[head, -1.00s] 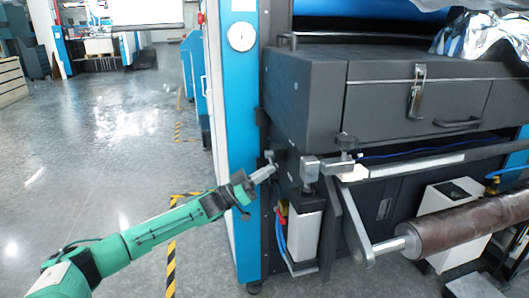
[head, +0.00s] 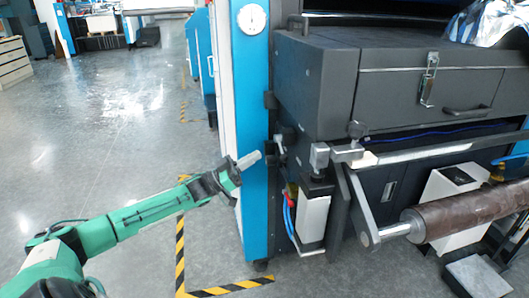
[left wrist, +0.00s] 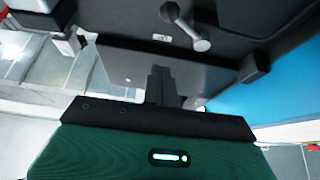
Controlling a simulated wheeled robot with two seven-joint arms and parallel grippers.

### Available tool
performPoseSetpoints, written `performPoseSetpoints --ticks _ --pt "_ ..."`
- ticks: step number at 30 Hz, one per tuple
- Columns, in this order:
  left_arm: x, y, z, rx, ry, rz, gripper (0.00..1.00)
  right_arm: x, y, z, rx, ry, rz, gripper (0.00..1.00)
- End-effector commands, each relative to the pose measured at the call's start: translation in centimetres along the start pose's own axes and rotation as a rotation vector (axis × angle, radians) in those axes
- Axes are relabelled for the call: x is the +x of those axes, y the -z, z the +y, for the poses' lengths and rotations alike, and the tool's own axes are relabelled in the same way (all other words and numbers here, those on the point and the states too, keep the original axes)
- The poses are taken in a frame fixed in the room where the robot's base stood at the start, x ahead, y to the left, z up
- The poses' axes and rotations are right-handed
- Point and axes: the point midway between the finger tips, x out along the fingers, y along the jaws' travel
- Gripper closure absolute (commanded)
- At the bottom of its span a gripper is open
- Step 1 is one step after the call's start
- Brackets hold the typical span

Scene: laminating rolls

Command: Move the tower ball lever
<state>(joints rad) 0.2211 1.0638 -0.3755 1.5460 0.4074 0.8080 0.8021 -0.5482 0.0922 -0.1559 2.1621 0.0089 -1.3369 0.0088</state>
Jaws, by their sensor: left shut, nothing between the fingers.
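The lever (head: 280,144) is a small grey rod on the dark side of the machine, just right of the blue upright. In the left wrist view the lever (left wrist: 187,28) shows at the top as a short metal rod with rounded ends. My left gripper (head: 258,156) is shut and empty, its tip a little left of the lever and apart from it in the picture. In the left wrist view its dark fingers (left wrist: 160,84) point up toward the machine, below the lever. My right gripper is not in view.
The blue upright (head: 256,90) stands beside the lever. A metal bracket (head: 335,154) and a brown roll (head: 470,211) stick out to the right. Yellow-black floor tape (head: 230,288) marks the machine's corner. The grey floor at left is clear.

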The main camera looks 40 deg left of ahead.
Motion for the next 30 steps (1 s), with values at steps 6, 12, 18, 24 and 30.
performPoseSetpoints --ticks 6,12,18,24,30 --pt "-2.2 0.0 -0.1 0.0 0.001 -0.001 1.0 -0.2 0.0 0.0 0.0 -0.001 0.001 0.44" --pt "-2.7 0.0 -0.1 0.0 0.0 0.0 1.0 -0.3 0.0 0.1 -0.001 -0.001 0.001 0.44" --pt "-2.7 0.0 -0.1 0.0 0.0 0.0 1.0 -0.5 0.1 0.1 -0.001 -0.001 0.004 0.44" --pt "-2.6 0.0 -0.1 0.0 0.0 0.0 1.0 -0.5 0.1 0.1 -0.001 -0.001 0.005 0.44" --pt "-2.7 -1.0 0.2 -0.004 0.016 -0.015 1.0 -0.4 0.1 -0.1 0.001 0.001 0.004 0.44"
